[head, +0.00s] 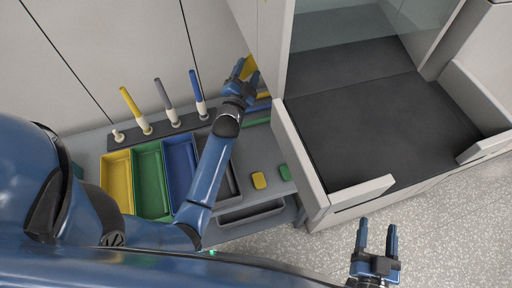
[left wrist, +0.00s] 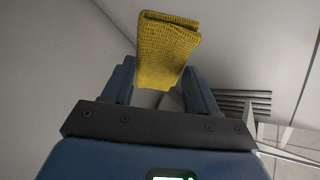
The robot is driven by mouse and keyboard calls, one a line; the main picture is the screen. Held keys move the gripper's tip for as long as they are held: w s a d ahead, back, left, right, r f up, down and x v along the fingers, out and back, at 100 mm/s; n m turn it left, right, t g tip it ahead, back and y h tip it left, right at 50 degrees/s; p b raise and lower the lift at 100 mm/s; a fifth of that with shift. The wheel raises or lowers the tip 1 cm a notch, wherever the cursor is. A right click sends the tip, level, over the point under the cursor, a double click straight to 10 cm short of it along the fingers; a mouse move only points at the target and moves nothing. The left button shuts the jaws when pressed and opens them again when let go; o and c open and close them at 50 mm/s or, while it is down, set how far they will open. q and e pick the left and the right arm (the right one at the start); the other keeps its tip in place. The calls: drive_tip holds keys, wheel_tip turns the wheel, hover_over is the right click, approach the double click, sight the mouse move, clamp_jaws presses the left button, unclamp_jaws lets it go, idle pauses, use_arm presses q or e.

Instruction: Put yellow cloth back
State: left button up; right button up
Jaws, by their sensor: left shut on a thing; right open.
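The yellow cloth (left wrist: 165,48) is folded and held between the fingers of my left gripper (left wrist: 160,90) in the left wrist view. In the head view my left gripper (head: 243,80) is raised near the wall, beside the cabinet's left side, with a bit of yellow between its fingers. My right gripper (head: 376,240) is open and empty over the speckled floor at the lower right. A yellow tray (head: 116,182) stands at the left end of a row of coloured trays on the grey bench.
A green tray (head: 153,178) and a blue tray (head: 181,165) stand beside the yellow one. Yellow, grey and blue upright handles stand behind them. The cabinet with a dark floor (head: 375,130) is at right.

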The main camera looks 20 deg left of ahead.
use_arm(q)
drive_tip(key=shift+w+a+f+g+p, duration=0.25)
drive_tip(key=shift+w+f+g+p, duration=0.2)
drive_tip(key=shift+f+g, duration=0.3)
drive_tip(key=shift+w+d+f+g+h+p, duration=0.2)
drive_tip(key=shift+f+g+h+p, duration=0.15)
drive_tip(key=shift+f+g+h, duration=0.4)
drive_tip(key=g, duration=0.2)
drive_tip(key=m+g+h+p, duration=0.3)
drive_tip(key=m+g+p, duration=0.3)
drive_tip(key=g, duration=0.8)
hover_over(257, 149)
drive_tip(key=a+b, duration=0.1)
drive_tip(key=b, duration=0.1)
drive_tip(key=shift+m, duration=0.3)
drive_tip(key=f+b, duration=0.2)
drive_tip(key=f, duration=0.5)
drive_tip(key=f+b, duration=0.3)
drive_tip(key=f, duration=0.4)
drive_tip(key=shift+s+a+f, duration=0.1)
drive_tip(key=shift+a, duration=0.1)
drive_tip(key=shift+f, duration=2.4)
drive_tip(key=o, duration=0.5)
drive_tip(key=shift+s, duration=0.1)
drive_tip(key=o, duration=0.4)
drive_tip(key=shift+f, duration=0.1)
drive_tip(key=shift+o, duration=0.2)
